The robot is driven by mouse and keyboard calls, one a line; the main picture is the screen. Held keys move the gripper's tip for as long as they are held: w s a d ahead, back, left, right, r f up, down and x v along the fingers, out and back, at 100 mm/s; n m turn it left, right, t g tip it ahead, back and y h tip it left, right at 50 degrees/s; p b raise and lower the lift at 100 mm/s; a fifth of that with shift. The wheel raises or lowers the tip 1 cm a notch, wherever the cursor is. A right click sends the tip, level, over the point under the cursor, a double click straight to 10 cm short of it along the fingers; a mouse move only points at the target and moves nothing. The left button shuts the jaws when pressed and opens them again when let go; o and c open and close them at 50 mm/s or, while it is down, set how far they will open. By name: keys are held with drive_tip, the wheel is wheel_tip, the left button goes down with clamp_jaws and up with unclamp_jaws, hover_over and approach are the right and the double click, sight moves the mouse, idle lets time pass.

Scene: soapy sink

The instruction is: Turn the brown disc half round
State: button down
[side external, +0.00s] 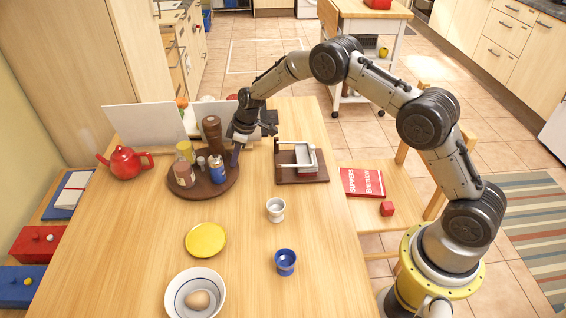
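The brown disc (203,190) lies on the wooden table, left of its middle. A tall brown pepper mill (212,132), a yellow item (185,151), a pinkish-brown bottle (183,172), a small pale shaker (201,162) and a blue-and-white container (217,170) stand on it. My gripper (236,158) points down at the disc's right edge, right of the mill. Its fingertips are small and partly overlapped in this view. I cannot tell whether they touch the disc or whether they are parted.
A red teapot (125,162) stands left of the disc. A brown stand with a white frame (302,178) is to the right. A yellow plate (206,240), white cup (275,209), blue cup (285,261) and bowl with an egg (178,305) are in front. White panels stand behind.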

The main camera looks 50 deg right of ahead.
drive_tip(key=shift+w+d+f+n, duration=0.3)
drive_tip(key=shift+d+f+n, duration=0.1)
drive_tip(key=shift+f, duration=0.15)
idle(0.6)
drive_tip(key=shift+w, duration=0.25)
drive_tip(key=shift+d, duration=0.1)
drive_tip(key=shift+s+d+r, duration=0.2)
drive_tip(key=shift+d+r, duration=0.2)
drive_tip(key=shift+d, duration=0.2)
drive_tip(key=shift+s+d+r, duration=0.2)
drive_tip(key=shift+d+r, duration=0.6)
drive_tip(key=shift+r, duration=0.1)
drive_tip(key=shift+s+d+r, duration=0.3)
drive_tip(key=shift+d+r, duration=0.3)
drive_tip(key=shift+d, duration=0.2)
drive_tip(key=w+d+v, duration=0.1)
drive_tip(key=v, duration=0.9)
drive_tip(key=shift+d+r, duration=0.25)
drive_tip(key=shift+d, duration=0.2)
